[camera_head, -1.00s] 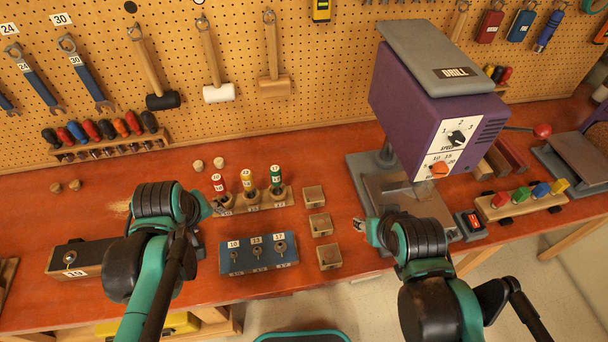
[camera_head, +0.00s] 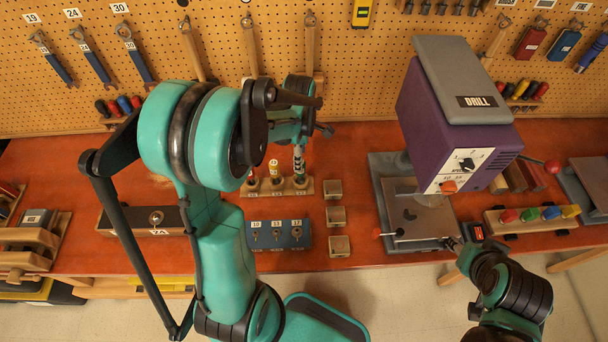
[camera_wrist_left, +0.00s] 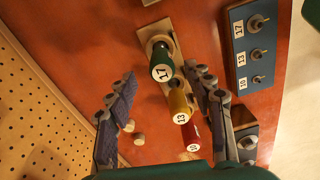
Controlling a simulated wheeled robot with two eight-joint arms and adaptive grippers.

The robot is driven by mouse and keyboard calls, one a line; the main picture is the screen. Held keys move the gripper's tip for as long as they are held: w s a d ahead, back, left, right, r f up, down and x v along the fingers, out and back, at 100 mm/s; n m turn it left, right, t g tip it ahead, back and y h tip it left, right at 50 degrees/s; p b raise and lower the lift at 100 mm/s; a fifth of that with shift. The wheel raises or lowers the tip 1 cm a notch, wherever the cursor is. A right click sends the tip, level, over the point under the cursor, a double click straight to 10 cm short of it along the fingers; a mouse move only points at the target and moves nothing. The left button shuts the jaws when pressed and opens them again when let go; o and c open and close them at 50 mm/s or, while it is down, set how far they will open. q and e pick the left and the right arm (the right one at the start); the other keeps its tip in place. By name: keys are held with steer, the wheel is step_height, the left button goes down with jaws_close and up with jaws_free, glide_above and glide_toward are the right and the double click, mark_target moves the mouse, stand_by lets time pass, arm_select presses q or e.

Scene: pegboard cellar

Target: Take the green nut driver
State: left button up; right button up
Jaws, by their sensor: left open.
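The green nut driver (camera_wrist_left: 161,65), marked 17, stands in a wooden rack (camera_head: 235,189) beside the yellow driver (camera_head: 274,169), marked 13, and the red driver (camera_head: 252,181), marked 10. In the left wrist view its top lies between my open left fingers (camera_wrist_left: 164,76), which do not appear to touch it.
A blue block (camera_head: 278,241) with numbered fittings sits in front of the rack. Several small wooden trays (camera_head: 335,216) stand to its right, then the purple drill (camera_head: 455,125). The pegboard (camera_head: 365,85) with hanging tools rises behind. Bare red bench (camera_head: 350,160) shows between rack and drill.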

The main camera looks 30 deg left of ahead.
arm_select(q)
step_height(320, 180, down, 4)
steer(key=shift+s+f, duration=0.1)
steer(key=shift+f, duration=0.05)
jaws_close()
stand_by(0.3)
step_height(320, 180, up, 4)
steer(key=d+r+p, duration=0.1)
steer(key=d+r, duration=0.6)
steer(key=d, duration=0.4)
steer(key=shift+s+d, duration=0.4)
steer(key=shift+r, duration=0.1)
steer(key=c, duration=0.9)
jaws_free()
steer(key=shift+c, duration=0.2)
jaws_close()
